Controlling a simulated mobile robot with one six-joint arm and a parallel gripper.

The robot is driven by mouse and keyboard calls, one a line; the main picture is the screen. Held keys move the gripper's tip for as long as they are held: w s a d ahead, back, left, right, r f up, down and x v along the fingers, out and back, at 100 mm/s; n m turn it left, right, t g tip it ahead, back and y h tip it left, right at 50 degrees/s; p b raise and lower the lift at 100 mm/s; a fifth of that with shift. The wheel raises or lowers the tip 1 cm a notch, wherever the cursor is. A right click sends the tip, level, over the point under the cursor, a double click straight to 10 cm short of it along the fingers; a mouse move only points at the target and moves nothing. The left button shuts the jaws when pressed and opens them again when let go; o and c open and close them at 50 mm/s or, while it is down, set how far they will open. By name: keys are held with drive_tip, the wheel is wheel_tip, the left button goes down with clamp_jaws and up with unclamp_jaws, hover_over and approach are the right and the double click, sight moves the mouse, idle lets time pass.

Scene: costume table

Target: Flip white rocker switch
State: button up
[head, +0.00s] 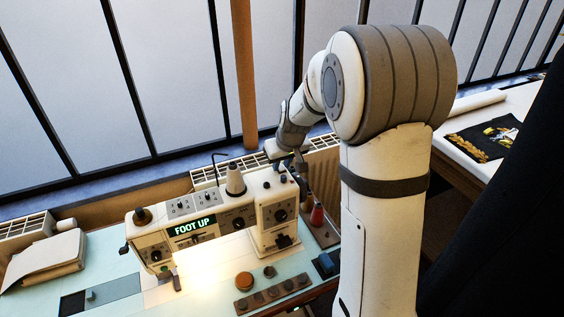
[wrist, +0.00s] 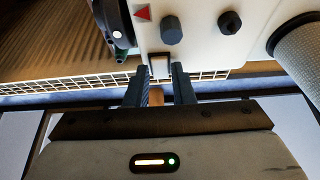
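The white rocker switch (wrist: 159,66), set in a dark frame, sits at the edge of the sewing machine's white panel (wrist: 190,55) in the wrist view. My gripper (wrist: 157,78) is open, its two dark fingers apart, one on each side of the switch near their tips. I cannot tell whether either finger touches it. In the head view my gripper (head: 300,164) is at the right end of the sewing machine (head: 270,196). I cannot make out the switch there.
Two dark knobs (wrist: 171,30) and a red triangle mark (wrist: 143,13) are close to the switch. A thread cone (head: 235,180) stands on the machine, left of my gripper. A radiator (head: 322,160) is behind.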

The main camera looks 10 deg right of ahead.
sight(281, 168)
clamp_jaws()
drive_tip(key=shift+w+r+g+p, duration=0.15)
drive_tip(key=shift+r+g+p, duration=0.25)
drive_tip(key=shift+p, duration=0.7)
drive_tip(key=shift+w+a+g+p, duration=0.1)
drive_tip(key=shift+w+g+p, duration=0.15)
drive_tip(key=shift+g+p, duration=0.7)
drive_tip(key=shift+w+f+g+h+p, duration=0.15)
drive_tip(key=shift+f+g+h+p, duration=0.25)
drive_tip(key=shift+p, duration=0.4)
drive_tip(key=shift+r, duration=0.1)
drive_tip(key=shift+o, duration=2)
unclamp_jaws()
drive_tip(key=r+b, duration=0.1)
drive_tip(key=r, duration=0.6)
drive_tip(key=shift+s+b, duration=0.2)
drive_tip(key=shift+b, duration=0.15)
drive_tip(key=shift+r, duration=0.4)
